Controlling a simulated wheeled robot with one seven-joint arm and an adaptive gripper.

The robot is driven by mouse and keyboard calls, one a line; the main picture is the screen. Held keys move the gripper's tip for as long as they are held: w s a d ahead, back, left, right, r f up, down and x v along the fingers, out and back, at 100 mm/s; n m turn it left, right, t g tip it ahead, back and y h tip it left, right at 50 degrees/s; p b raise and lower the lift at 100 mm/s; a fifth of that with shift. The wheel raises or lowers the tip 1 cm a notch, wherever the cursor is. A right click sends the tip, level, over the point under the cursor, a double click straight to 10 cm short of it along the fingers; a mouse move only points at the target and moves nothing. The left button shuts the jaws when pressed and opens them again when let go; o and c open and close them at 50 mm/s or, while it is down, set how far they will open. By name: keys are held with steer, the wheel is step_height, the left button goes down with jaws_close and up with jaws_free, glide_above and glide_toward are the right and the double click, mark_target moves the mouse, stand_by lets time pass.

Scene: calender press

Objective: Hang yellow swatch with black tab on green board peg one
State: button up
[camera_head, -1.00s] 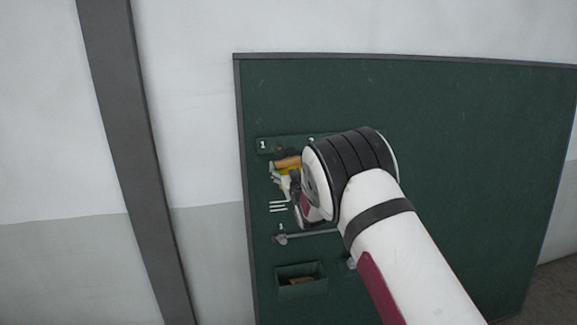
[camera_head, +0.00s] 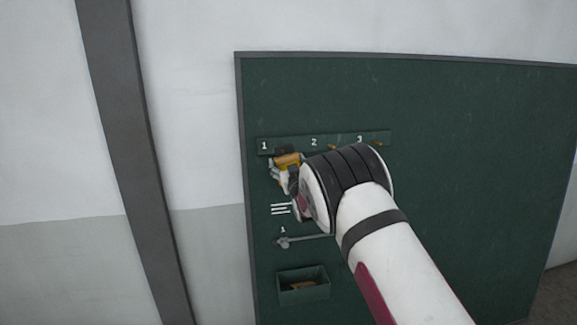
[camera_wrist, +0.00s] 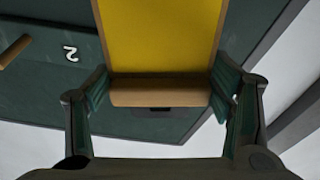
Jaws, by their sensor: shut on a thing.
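The yellow swatch (camera_wrist: 160,38) fills the top middle of the wrist view, with a wooden bar (camera_wrist: 160,96) along its edge. A small black tab (camera_wrist: 153,110) shows beyond the bar. My gripper (camera_wrist: 160,92) is shut on the swatch, one finger at each side. In the head view the swatch's yellow (camera_head: 290,168) shows partly, in front of the green board (camera_head: 470,130) just below label 1. The black tab (camera_head: 284,150) shows by the label rail (camera_head: 346,139). Peg one is hidden; I cannot tell whether the tab touches it.
Wooden pegs show below label 2 (camera_head: 332,147) and label 3 (camera_head: 377,143). Below are short white lines (camera_head: 280,209), a grey rod (camera_head: 300,239) and a green bin (camera_head: 303,291) with something brown inside. The board's right side is clear.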

steer(key=shift+w+a+f+b, duration=0.2)
steer(key=shift+w+b, duration=0.3)
steer(key=shift+w, duration=0.2)
steer(key=shift+w+a+f+b, duration=0.1)
steer(key=shift+w+a+b, duration=0.1)
steer(key=shift+w+b, duration=0.4)
steer(key=shift+w+a+f+b, duration=0.2)
steer(key=shift+w+b, duration=0.2)
steer(key=shift+w, duration=0.4)
steer(key=o, duration=1.2)
